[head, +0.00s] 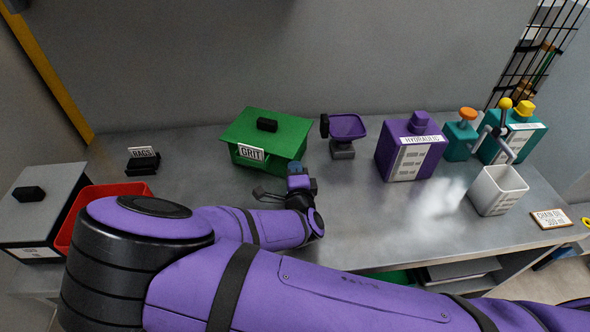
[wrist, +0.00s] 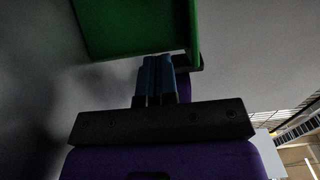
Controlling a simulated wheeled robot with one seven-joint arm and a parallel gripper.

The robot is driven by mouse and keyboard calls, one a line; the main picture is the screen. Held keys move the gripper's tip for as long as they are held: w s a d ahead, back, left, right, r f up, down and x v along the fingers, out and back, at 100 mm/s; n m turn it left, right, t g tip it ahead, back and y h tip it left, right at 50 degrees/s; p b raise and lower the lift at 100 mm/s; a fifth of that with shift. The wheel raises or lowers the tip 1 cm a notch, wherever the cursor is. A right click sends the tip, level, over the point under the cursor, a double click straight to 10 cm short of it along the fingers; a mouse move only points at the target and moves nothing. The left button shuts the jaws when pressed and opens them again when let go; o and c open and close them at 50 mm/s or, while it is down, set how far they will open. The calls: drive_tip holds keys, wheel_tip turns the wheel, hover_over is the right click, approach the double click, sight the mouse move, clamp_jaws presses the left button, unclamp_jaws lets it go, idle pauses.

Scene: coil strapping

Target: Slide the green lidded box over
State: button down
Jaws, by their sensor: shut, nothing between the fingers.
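The green lidded box (head: 266,138) stands on the metal bench near the back wall in the head view. It has a black knob on its lid and a GRIT label on its front. My gripper (head: 299,172) is just in front of the box's right front corner, low over the bench. In the wrist view my gripper's blue fingers (wrist: 157,62) are shut together with nothing between them. Their tips are close to the lower edge of the green box (wrist: 135,25); I cannot tell whether they touch it.
A purple scoop-like item (head: 346,128) on a stand is right of the box, then a purple HYDRAULIC container (head: 408,150) and a white bin (head: 496,192). A RAGS sign (head: 143,155) stands left. A red tray (head: 88,205) and a grey lidded box (head: 38,205) are far left.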

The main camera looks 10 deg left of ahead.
sight(277, 160)
drive_tip(key=w+a, duration=0.1)
drive_tip(key=a, duration=0.1)
drive_tip(key=w+a, duration=0.2)
drive_tip(key=a, duration=0.1)
drive_tip(key=shift+w+a, duration=0.1)
drive_tip(key=shift+a, duration=0.25)
